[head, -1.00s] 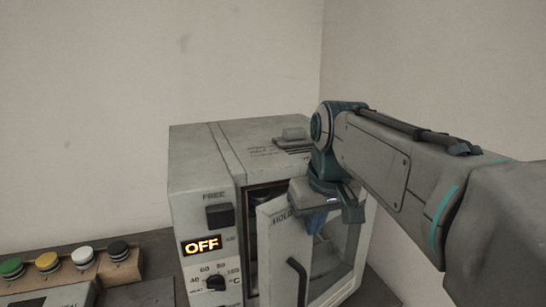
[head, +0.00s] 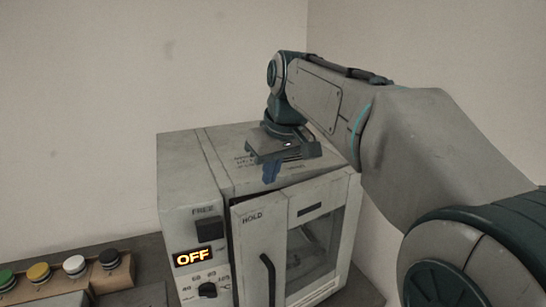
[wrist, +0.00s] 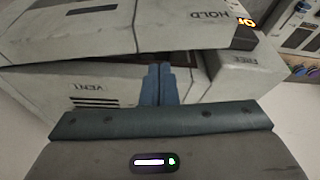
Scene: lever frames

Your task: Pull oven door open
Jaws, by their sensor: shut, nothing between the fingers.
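The oven (head: 190,165) stands in the corner, its display reading OFF. Its door (head: 262,240), marked HOLD, has a dark vertical handle (head: 268,280) near its left edge and a window. The door is slightly ajar: in the wrist view a dark wedge-shaped gap shows between the door (wrist: 130,32) and the oven body (wrist: 85,85). My gripper (head: 268,172) is above the oven top, behind the door's top edge, pointing down. In the wrist view its blue fingers (wrist: 158,75) are together, empty, beside the gap. Whether they touch anything is unclear.
A button box (head: 70,278) with green, yellow, white and black buttons sits left of the oven. The oven's knob (head: 208,290) is below the display. Walls stand close behind and to the right. Space above the oven's left side is free.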

